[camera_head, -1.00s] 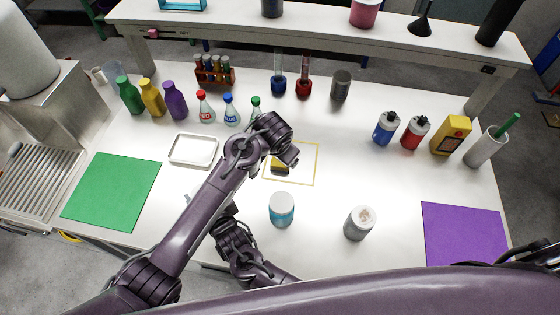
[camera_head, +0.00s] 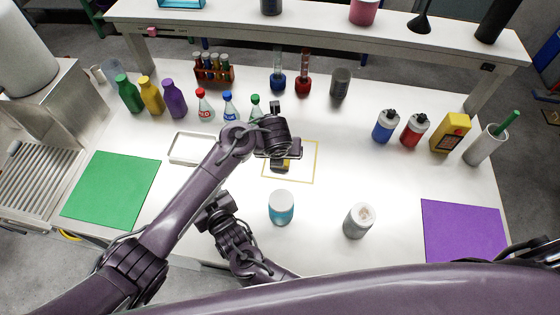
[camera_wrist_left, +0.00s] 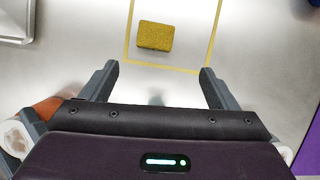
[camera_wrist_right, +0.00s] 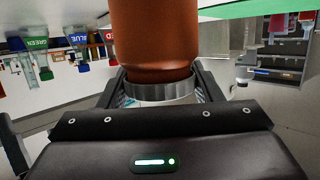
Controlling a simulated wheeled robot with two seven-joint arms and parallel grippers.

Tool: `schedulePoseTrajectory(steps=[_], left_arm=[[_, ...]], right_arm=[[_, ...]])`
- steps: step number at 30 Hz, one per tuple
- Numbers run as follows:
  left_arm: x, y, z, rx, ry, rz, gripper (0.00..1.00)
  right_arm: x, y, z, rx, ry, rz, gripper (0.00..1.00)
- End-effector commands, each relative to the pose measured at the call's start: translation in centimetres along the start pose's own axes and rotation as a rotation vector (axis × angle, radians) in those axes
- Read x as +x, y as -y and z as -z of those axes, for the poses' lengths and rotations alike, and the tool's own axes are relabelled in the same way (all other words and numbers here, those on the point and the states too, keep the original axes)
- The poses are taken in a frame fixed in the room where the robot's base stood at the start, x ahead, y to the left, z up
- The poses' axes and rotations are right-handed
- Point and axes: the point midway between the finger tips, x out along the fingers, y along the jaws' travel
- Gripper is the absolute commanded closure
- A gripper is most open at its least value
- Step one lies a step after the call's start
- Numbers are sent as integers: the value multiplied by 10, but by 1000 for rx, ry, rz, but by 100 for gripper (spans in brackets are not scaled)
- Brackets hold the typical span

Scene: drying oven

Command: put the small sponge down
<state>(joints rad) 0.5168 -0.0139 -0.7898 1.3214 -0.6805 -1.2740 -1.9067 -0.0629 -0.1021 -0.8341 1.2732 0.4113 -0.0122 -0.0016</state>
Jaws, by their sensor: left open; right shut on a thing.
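The small sponge (camera_wrist_left: 155,36) is a yellow block lying inside the yellow outlined square (camera_wrist_left: 168,67) on the white table. In the head view the sponge (camera_head: 286,164) shows only in part below my left gripper (camera_head: 284,156). In the left wrist view my left gripper (camera_wrist_left: 157,75) is open, with nothing between its fingers. The sponge is beyond the fingertips, apart from them. My right gripper (camera_wrist_right: 157,88) is shut on an orange-brown jar (camera_wrist_right: 155,35) with a ribbed grey rim.
A white tray (camera_head: 174,153) and green mat (camera_head: 112,190) lie left of the square. Several bottles and flasks line the back.

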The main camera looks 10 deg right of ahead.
Motion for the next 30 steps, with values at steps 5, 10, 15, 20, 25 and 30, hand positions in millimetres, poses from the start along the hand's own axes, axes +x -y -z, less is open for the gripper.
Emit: schedulePoseTrajectory(steps=[5, 10, 15, 20, 25, 30], left_arm=[[7, -1, 2, 99, -5, -2, 18], [36, -1, 1, 103, -6, -2, 18], [60, -1, 0, 101, -4, -1, 18], [69, -2, 0, 101, -3, -2, 18], [83, -4, -2, 100, -5, -2, 18], [104, -8, -6, 100, -4, -1, 18]], right_arm=[[0, 0, 0, 0, 0, 0, 64], [0, 0, 0, 0, 0, 0, 64], [0, 0, 0, 0, 0, 0, 64], [0, 0, 0, 0, 0, 0, 64], [0, 0, 0, 0, 0, 0, 64], [0, 0, 0, 0, 0, 0, 64]])
